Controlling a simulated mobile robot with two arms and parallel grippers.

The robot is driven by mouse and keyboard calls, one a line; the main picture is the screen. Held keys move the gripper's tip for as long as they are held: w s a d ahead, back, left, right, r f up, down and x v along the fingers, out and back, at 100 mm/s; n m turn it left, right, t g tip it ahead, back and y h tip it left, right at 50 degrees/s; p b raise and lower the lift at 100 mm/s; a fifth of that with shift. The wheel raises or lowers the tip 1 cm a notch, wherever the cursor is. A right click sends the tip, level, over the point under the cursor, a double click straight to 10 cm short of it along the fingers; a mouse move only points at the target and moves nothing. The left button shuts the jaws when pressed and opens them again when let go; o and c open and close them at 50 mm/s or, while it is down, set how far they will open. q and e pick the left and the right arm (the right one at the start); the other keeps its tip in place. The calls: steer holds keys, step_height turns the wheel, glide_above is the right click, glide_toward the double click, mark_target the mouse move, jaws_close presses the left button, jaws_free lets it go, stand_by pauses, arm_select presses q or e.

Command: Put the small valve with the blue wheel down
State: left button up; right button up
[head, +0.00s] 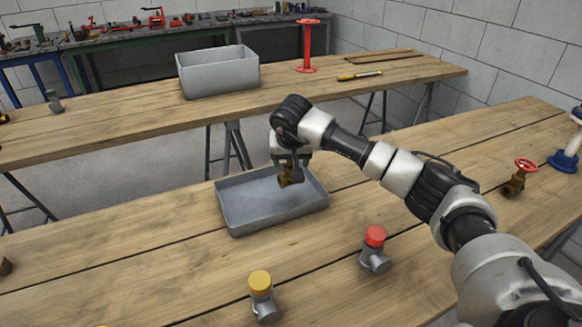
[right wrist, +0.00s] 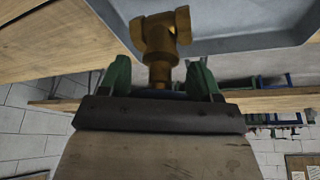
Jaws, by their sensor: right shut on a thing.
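My right gripper (head: 292,164) points down over the grey tray (head: 232,225) on the near bench. It is shut on a small brass valve (head: 289,177), which hangs over the tray's inside. In the right wrist view the green fingers of my right gripper (right wrist: 163,82) are on both sides of the valve's neck, and the brass body of the valve (right wrist: 161,38) sticks out past them. The tray (right wrist: 215,45) shows behind the valve. I cannot tell whether the valve touches the tray floor. My left gripper is out of view.
A yellow-capped fitting (head: 261,297) and a red-capped fitting (head: 374,250) stand in front of the tray. A brass valve with a red wheel (head: 516,177) and a blue-flanged pipe (head: 567,153) stand at the right. A deep grey bin (head: 220,73) is on the far bench.

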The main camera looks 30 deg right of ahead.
mark_target(291, 164)
steer(key=shift+f, duration=1.4)
steer(key=shift+f, duration=0.1)
steer(key=o, duration=1.6)
steer(key=v, duration=1.2)
